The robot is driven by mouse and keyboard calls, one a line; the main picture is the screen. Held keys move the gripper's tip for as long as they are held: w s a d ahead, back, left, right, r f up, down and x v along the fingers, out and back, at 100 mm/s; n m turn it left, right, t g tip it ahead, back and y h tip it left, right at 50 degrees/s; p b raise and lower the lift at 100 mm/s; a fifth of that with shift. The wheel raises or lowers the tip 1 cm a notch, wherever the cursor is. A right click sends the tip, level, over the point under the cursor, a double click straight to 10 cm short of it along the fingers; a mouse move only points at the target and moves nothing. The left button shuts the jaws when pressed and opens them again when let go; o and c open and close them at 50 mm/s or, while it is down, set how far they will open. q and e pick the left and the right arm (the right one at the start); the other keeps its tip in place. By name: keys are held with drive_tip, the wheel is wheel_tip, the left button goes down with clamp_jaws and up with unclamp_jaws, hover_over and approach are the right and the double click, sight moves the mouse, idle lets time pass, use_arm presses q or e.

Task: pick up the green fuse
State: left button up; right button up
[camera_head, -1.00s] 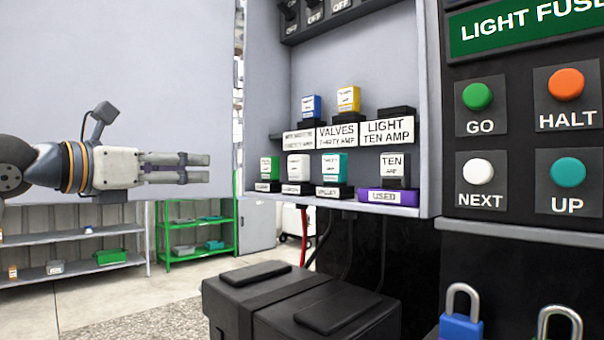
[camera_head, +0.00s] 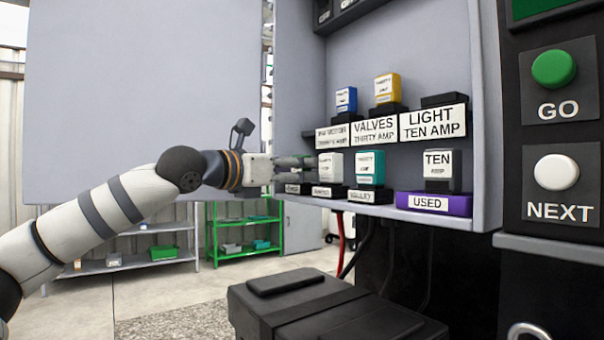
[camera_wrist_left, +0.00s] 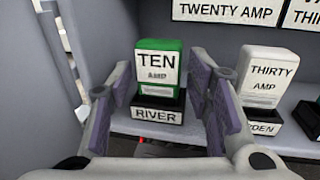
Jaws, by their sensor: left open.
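The green fuse (camera_wrist_left: 158,68), with a white label reading TEN AMP, stands upright in a black holder labelled RIVER (camera_wrist_left: 157,112) in the left wrist view. My left gripper (camera_wrist_left: 162,105) is open, with its two fingers on either side of the fuse and holder, nearer the camera. I cannot tell whether the fingers touch the fuse. In the head view my left gripper (camera_head: 308,162) reaches in at the left of the lower fuse row and hides the green fuse. My right gripper is not in view.
A white THIRTY AMP fuse (camera_wrist_left: 265,75) stands close to the right finger. In the head view a teal fuse (camera_head: 371,167) and a grey TEN AMP fuse (camera_head: 438,168) on a purple USED holder (camera_head: 433,204) stand further right. The cabinet's side wall (camera_wrist_left: 95,60) is close on the left.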

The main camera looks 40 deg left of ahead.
use_arm(q)
drive_tip(key=c, duration=0.9)
drive_tip(key=shift+c, duration=0.2)
wheel_tip(320, 180, up, 3)
drive_tip(key=s+d+r, duration=0.2)
drive_tip(key=s+r, duration=0.3)
drive_tip(key=s, duration=0.1)
drive_tip(key=s+d+r, duration=0.2)
drive_tip(key=s+r, duration=0.3)
drive_tip(key=s, duration=0.2)
drive_tip(key=shift+s+d, duration=0.15)
drive_tip(key=shift+d, duration=0.25)
drive_tip(key=shift+r, duration=0.1)
wheel_tip(320, 180, up, 2)
drive_tip(key=shift+r, duration=0.25)
